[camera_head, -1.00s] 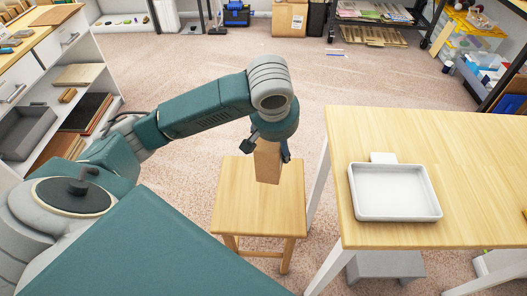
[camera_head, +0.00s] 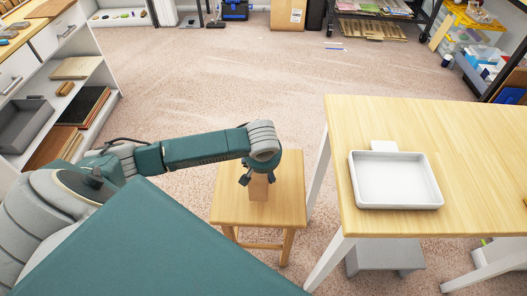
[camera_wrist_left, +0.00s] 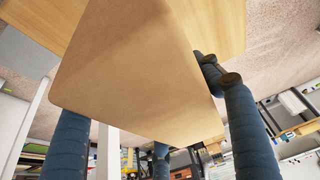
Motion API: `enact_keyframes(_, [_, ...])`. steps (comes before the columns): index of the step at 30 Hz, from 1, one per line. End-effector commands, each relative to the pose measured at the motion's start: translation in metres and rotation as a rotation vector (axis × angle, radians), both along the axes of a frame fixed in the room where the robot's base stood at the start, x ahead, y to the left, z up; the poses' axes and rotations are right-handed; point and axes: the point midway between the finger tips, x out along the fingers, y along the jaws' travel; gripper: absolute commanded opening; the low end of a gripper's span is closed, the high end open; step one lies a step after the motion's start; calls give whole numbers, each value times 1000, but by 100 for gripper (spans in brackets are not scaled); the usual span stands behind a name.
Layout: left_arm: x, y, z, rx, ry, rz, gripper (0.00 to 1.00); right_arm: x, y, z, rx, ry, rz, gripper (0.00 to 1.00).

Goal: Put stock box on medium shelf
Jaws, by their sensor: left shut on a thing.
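The stock box (camera_head: 259,188) is a plain brown block, held upright over the small wooden stool (camera_head: 228,207). I cannot tell whether its bottom touches the seat. My left gripper (camera_head: 258,178) is shut on the upper part of the box and hides its top. In the left wrist view the box (camera_wrist_left: 140,75) fills the middle, between dark blue fingers. My right gripper is not in view. At the left stands a white shelf unit (camera_head: 104,74) with boards and a grey bin on its shelves.
A wooden table (camera_head: 470,130) with a white tray (camera_head: 437,190) stands right of the stool. A grey step (camera_head: 385,258) is under it. Black racks and a brown carton (camera_head: 288,13) stand at the back. The carpet between is mostly clear.

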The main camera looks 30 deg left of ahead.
Motion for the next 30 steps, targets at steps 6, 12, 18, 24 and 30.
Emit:
enact_keyframes(6, [0, 0, -23, 1, 0, 0, 20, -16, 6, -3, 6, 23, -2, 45])
enact_keyframes(12, [1, 1, -43, 2, -4, 1, 20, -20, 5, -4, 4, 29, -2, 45])
enact_keyframes(18, [1, 0, -44, 0, -5, 0, 20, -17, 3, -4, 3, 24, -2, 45])
enact_keyframes(24, [0, 0, -48, 0, -1, 0, 69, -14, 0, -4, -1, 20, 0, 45])
enact_keyframes(30, [0, 0, -48, 1, -1, 0, 84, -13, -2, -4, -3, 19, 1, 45])
